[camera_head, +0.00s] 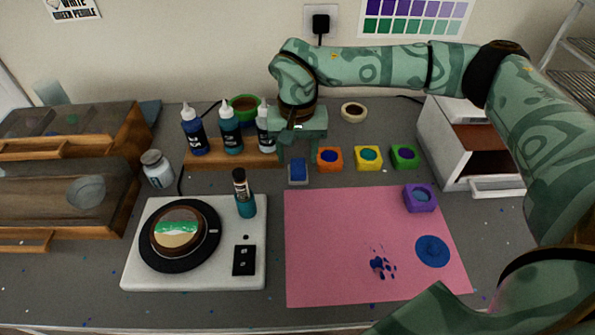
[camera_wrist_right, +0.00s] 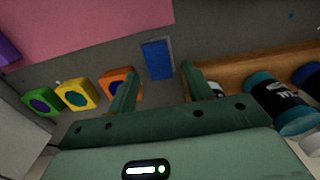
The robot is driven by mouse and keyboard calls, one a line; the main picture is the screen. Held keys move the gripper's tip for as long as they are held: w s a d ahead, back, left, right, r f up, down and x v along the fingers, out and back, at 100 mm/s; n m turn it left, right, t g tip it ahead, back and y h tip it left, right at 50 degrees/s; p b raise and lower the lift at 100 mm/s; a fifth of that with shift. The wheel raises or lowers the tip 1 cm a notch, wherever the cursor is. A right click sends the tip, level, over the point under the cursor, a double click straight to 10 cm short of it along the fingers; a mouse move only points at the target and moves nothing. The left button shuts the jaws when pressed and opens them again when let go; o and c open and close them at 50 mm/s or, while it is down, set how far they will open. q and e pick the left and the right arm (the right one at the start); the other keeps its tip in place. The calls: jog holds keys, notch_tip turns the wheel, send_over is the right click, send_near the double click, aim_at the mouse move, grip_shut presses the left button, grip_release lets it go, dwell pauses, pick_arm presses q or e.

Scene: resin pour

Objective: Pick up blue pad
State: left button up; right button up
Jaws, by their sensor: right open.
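The blue pad (camera_head: 298,171) is a small blue block with a grey edge, lying on the grey table just behind the pink mat. It also shows in the right wrist view (camera_wrist_right: 157,60), beyond and between my fingertips. My right gripper (camera_head: 298,154) points down just behind the pad, with its fingers spread. In the wrist view the right gripper (camera_wrist_right: 160,80) is open, and nothing is between its fingers. My left gripper is not in view.
Orange (camera_head: 330,159), yellow (camera_head: 368,158) and green (camera_head: 404,157) pads stand in a row to the right. Bottles stand on a wooden rack (camera_head: 230,160) close left. A pink mat (camera_head: 325,240) lies in front, bearing a purple pad (camera_head: 420,198) and blue spills.

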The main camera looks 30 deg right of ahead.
aim_at(298, 166)
notch_tip(298, 166, down, 5)
jog(key=shift+r+b, duration=0.1)
jog(key=shift+b, duration=0.5)
jog(key=shift+s+r, duration=0.1)
jog(key=shift+r, duration=0.05)
jog(key=shift+c, duration=0.6)
jog(key=c, duration=0.6)
